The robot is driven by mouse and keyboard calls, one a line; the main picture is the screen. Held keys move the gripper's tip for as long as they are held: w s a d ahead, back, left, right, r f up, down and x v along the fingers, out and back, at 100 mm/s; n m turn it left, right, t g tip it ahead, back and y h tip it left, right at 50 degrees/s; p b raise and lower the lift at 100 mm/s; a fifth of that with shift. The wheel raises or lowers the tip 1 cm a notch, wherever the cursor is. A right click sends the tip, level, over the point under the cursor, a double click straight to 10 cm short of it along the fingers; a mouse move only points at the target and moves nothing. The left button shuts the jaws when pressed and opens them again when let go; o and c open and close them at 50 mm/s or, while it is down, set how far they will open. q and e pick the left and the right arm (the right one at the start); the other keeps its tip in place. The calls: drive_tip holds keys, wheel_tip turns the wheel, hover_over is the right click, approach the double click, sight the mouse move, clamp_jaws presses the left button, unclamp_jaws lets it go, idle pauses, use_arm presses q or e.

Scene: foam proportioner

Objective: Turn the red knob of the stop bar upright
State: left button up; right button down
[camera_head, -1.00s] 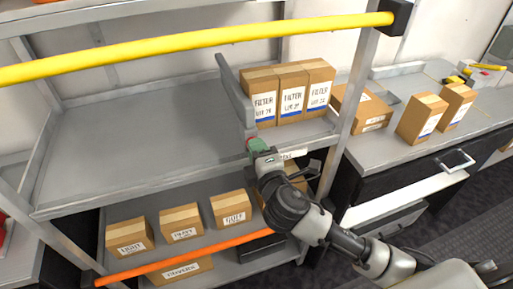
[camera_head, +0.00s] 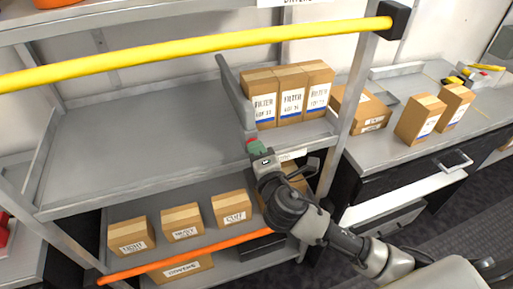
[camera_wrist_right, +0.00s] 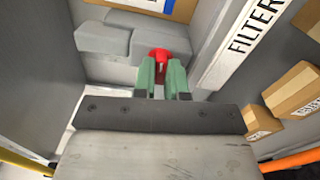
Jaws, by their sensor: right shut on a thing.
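The red knob (camera_wrist_right: 158,56) shows in the right wrist view between the two green fingertips of my right gripper (camera_wrist_right: 162,76). The gripper is shut on it. In the head view my right gripper (camera_head: 255,148) is at the shelf's front edge, at the lower front end of the grey stop bar (camera_head: 234,90). The knob is mostly hidden there by the fingers. The stop bar slopes down from the back of the shelf toward the front, left of the filter boxes. I cannot tell the knob's exact angle. My left gripper is not in view.
Several filter boxes (camera_head: 291,97) stand right of the stop bar. A yellow bar (camera_head: 200,40) crosses in front above, an orange bar (camera_head: 190,257) below. The middle shelf (camera_head: 150,130) is clear on the left. Boxes (camera_head: 181,223) stand on the lower shelf.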

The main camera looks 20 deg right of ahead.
drive_tip(key=shift+n+p, duration=6.2)
drive_tip(key=shift+n, duration=2)
drive_tip(key=c, duration=1.4)
unclamp_jaws()
drive_tip(key=shift+c, duration=0.2)
